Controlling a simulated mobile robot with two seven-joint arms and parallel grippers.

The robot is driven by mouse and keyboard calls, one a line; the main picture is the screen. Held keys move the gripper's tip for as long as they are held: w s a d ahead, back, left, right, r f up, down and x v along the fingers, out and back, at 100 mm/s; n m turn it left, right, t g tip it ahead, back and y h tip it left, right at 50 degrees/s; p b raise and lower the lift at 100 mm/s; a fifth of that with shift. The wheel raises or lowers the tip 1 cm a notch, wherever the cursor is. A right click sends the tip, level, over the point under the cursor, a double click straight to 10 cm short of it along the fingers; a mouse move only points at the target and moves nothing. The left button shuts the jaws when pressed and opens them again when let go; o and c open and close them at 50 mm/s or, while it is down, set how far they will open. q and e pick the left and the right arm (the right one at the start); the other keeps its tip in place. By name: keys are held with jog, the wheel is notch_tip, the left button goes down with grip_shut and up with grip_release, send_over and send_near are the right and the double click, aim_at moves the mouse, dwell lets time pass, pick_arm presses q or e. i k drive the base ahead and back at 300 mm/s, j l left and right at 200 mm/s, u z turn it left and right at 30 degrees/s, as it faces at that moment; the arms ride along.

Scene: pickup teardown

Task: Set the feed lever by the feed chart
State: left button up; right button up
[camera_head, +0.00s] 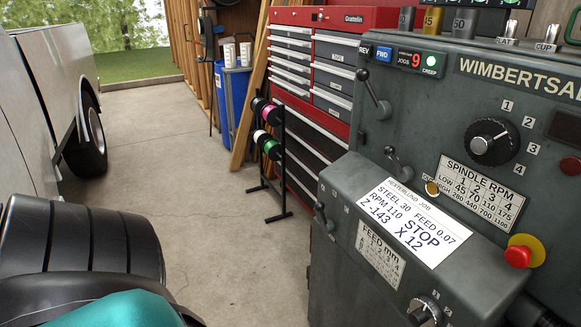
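A grey lathe headstock (400,115) fills the right side. The feed chart (380,254), headed "FEED mm", is a small pale plate on its lower sloping front; its rows are too small to read. A lever (323,216) with a dark handle sits left of the chart, and a dial knob (424,311) sits below right of it. Two more levers, an upper one (374,93) and a middle one (398,163), stand higher. No readable label shows which is the feed lever. A white job card (415,228) reads "STEEL 30 FEED 0.07 RPM 110 STOP Z -143 X 12". Neither gripper is in view.
A spindle dial (490,141), an RPM plate (480,188) and a red stop button (518,256) are right of the card. A red tool chest (335,18) and a spool rack (281,180) stand behind. Concrete floor (210,225) is open left of the lathe.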

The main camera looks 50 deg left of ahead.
aim_at(328, 226)
jog(key=u, duration=1.45)
